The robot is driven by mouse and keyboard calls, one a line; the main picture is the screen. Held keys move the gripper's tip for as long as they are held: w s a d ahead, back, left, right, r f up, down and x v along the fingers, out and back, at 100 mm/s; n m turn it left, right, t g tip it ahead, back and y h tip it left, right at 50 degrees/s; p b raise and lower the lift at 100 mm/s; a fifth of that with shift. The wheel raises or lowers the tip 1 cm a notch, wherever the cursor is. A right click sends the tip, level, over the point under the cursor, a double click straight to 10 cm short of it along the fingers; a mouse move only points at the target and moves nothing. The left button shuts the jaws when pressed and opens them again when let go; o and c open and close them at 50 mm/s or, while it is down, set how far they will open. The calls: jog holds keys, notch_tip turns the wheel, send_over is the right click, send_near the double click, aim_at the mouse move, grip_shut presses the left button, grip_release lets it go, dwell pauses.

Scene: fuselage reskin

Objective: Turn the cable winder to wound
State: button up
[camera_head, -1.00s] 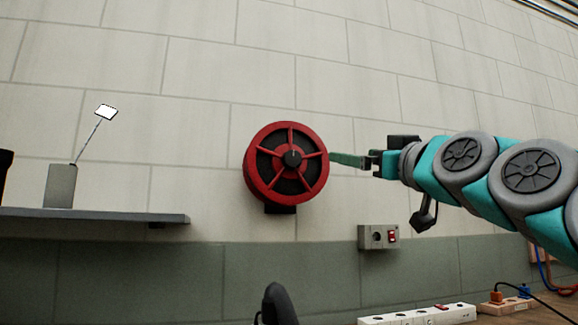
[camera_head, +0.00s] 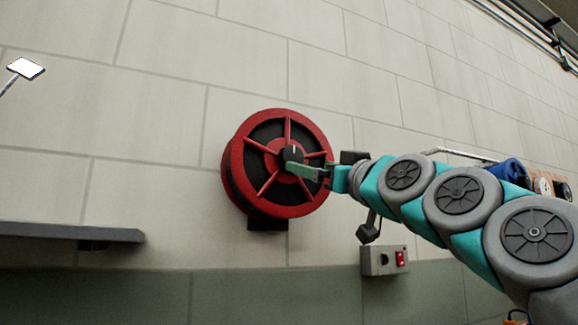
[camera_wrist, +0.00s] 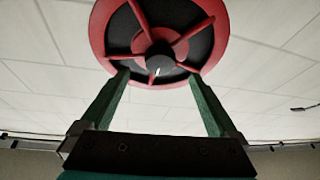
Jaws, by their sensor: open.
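The cable winder (camera_head: 236,160) is a red spoked wheel with a black hub, mounted on the wall in the middle of the head view. A white mark on its black centre knob (camera_head: 292,154) points up in that view. My gripper (camera_head: 290,168) is in front of the wheel, its green fingers near the knob. In the wrist view the winder (camera_wrist: 101,28) fills the top middle, and the knob (camera_wrist: 160,65) lies between the lines of my open fingers (camera_wrist: 160,82). The fingers stand apart with nothing between them; I cannot tell whether they touch the wheel.
Blue and other rolls (camera_head: 510,172) stand at the right behind my arm.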

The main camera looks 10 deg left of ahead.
aim_at(298, 162)
jog(key=p+x, duration=0.1)
jog(key=x, duration=0.6)
jog(key=shift+p, duration=0.4)
jog(key=shift+c, duration=0.2)
jog(key=c, duration=1.3)
jog(key=shift+n, duration=0.3)
jog(key=shift+n+g+y, duration=0.3)
jog(key=o, duration=1.3)
jog(key=shift+o, duration=0.2)
jog(key=shift+d, duration=0.1)
